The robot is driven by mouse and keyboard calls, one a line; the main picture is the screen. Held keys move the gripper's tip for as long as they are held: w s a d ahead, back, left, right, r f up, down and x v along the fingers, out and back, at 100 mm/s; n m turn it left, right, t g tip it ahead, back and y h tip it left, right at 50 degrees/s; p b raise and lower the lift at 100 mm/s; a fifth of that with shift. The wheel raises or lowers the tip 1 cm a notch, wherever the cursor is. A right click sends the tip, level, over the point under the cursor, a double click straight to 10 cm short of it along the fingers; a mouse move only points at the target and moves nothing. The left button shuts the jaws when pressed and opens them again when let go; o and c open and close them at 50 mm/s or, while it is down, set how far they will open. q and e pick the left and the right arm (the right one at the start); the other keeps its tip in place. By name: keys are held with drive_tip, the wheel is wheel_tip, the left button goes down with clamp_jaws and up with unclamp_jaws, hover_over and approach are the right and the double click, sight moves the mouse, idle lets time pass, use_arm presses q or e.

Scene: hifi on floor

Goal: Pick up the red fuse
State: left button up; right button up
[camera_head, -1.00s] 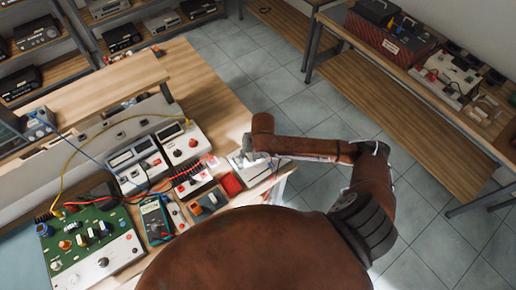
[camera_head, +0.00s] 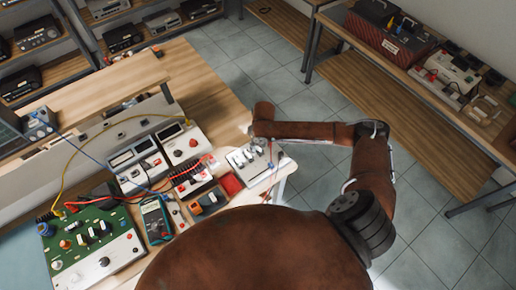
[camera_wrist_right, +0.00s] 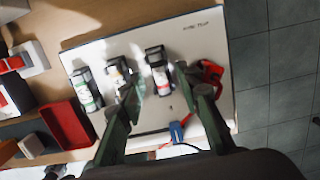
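A white tray (camera_wrist_right: 195,40) with small lettering carries three stubby cylindrical parts with dark ends and pale labelled bodies: a left one (camera_wrist_right: 88,90), a middle one (camera_wrist_right: 118,75) and a right one (camera_wrist_right: 160,72). The right one's label seems to bear some red; I cannot tell surely which is the red fuse. A bright red piece (camera_wrist_right: 212,72) lies partly behind a finger. My right gripper (camera_wrist_right: 158,78) is open above the tray, its fingertips either side of the right cylinder, with nothing visibly gripped. The tray also shows in the head view (camera_head: 240,158). My left gripper is out of view.
A blue piece (camera_wrist_right: 177,132) lies near the tray's front. A red bin (camera_wrist_right: 66,125) stands left of the tray. Instruments, a multimeter (camera_head: 155,220) and a green circuit board (camera_head: 85,240) crowd the bench further left. Tiled floor lies open to the right.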

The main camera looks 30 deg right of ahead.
drive_tip(key=shift+w+f, duration=0.1)
drive_tip(key=shift+f, duration=0.25)
drive_tip(key=shift+c, duration=0.3)
clamp_jaws()
drive_tip(key=shift+r, duration=0.15)
